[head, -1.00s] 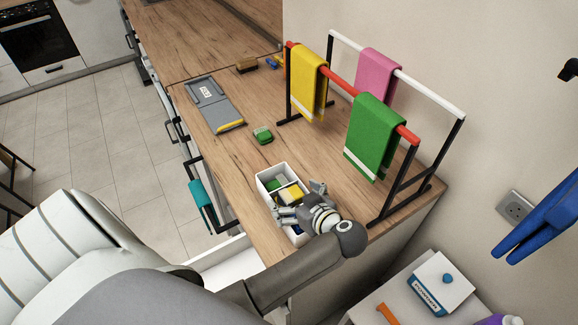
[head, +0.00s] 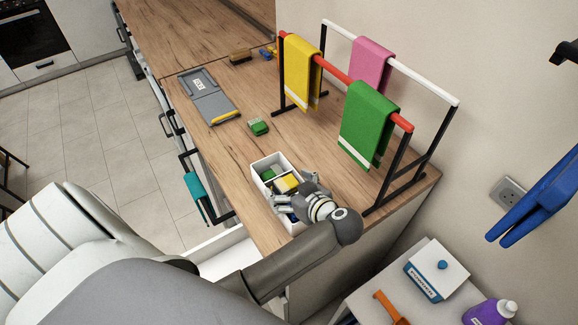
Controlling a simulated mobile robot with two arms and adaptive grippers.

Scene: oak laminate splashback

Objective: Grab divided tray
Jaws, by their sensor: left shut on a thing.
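The divided tray (head: 259,179) is a white box with compartments, standing on the wooden counter near its front edge. Green and yellow sponges (head: 287,183) lie in its compartments, and something blue shows at its near end. My left gripper (head: 290,200) reaches over the tray's near half from the right and is shut on the tray. Its fingers and wrist hide part of the tray's near end and right wall. My right gripper does not show.
A rack with yellow, pink and green cloths (head: 369,125) stands close to the right of my left gripper. A green brush (head: 258,126) and a grey dustpan (head: 209,97) lie farther back. An open drawer (head: 226,252) is below the counter's front edge.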

